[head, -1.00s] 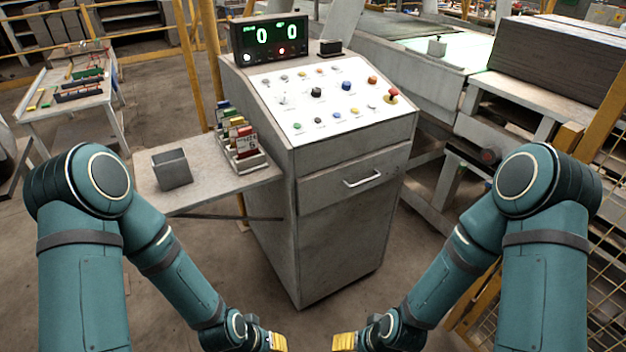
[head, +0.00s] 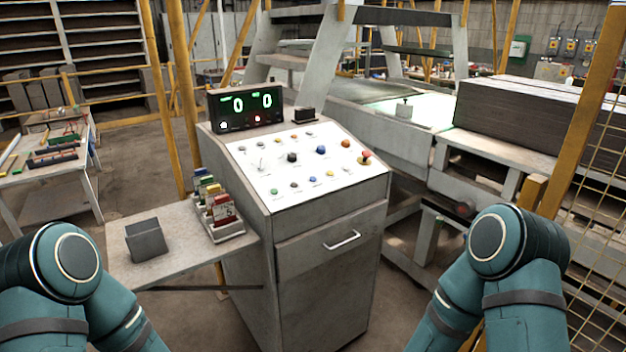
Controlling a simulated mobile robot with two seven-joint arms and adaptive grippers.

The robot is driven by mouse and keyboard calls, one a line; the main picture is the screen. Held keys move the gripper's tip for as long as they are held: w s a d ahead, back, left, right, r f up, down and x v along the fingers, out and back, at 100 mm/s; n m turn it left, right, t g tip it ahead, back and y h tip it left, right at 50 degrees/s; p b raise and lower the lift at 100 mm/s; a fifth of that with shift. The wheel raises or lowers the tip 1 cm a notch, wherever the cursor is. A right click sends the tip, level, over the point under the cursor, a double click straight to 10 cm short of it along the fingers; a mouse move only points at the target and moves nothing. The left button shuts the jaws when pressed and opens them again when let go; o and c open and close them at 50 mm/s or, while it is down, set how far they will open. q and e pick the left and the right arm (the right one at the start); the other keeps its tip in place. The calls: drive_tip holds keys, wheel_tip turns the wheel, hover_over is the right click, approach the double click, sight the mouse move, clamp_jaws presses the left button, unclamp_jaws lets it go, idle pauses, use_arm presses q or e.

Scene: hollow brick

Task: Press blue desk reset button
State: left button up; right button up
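The grey control desk (head: 328,295) stands in front of me with a sloped white panel (head: 272,180) on top. Several coloured buttons and knobs sit on the panel. A larger blue button (head: 321,150) is right of a black knob (head: 292,158). Smaller bluish buttons also show, one on the front row (head: 312,181); I cannot read the labels to tell which is the reset. My arms show at the lower left and lower right, but both grippers are below the picture.
A display (head: 246,109) reading 0 and 0 stands at the panel's back left. A side shelf (head: 185,240) holds a grey bin (head: 146,240) and a rack of coloured cards (head: 222,213). A red mushroom button (head: 366,157) is at the panel's right. Mesh fencing (head: 600,170) stands at far right.

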clamp_jaws()
idle(1.2)
